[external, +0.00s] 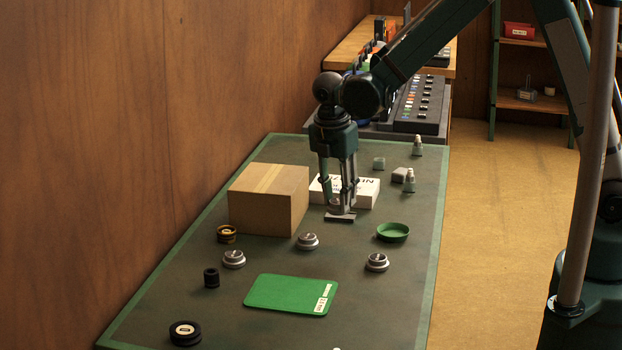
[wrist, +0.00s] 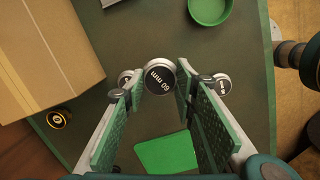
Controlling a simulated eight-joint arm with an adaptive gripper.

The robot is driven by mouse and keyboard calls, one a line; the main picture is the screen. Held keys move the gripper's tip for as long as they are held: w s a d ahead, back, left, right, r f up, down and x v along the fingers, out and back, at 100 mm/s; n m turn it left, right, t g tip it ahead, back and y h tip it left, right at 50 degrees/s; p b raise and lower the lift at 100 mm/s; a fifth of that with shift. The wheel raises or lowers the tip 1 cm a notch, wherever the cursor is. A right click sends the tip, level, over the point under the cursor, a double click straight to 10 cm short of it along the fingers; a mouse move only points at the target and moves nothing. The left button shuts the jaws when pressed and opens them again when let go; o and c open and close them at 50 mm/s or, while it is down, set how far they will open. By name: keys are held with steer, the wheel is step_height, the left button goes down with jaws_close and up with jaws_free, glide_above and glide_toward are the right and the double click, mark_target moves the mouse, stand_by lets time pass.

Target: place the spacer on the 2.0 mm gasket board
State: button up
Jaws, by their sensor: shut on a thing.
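My gripper (external: 341,212) points down in front of the white box. Its fingers are closed on a round grey spacer (wrist: 160,82), with black-and-white lettering that looks like "60 mm" on its top face. In the external view the spacer (external: 340,217) is a small grey shape at the fingertips, partly hidden by them; its exact height above the table is hard to tell. A flat green board (external: 282,294) with a white label lies nearer the camera, its lettering too small to read. The board also shows low between the fingers in the wrist view (wrist: 166,153). Nothing lies on it.
A cardboard box (external: 268,198) is on the left, a white box (external: 362,192) behind, a green dish (external: 393,232) on the right. Black rings (external: 185,333) and a black cylinder (external: 211,278) lie left.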

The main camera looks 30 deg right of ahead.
steer(key=s+a+n, duration=0.2)
steer(key=s+a, duration=0.4)
steer(key=a, duration=0.6)
steer(key=n, duration=0.2)
glide_above(292, 292)
steer(key=shift+s+a+r+p, duration=0.25)
steer(key=shift+r+p, duration=0.05)
steer(key=shift+p, duration=0.05)
steer(key=shift+f+b, duration=0.35)
steer(key=shift+f, duration=2.8)
steer(key=shift+f, duration=1.85)
steer(key=shift+f+b, duration=0.2)
steer(key=shift+b, duration=0.2)
steer(key=o, duration=1)
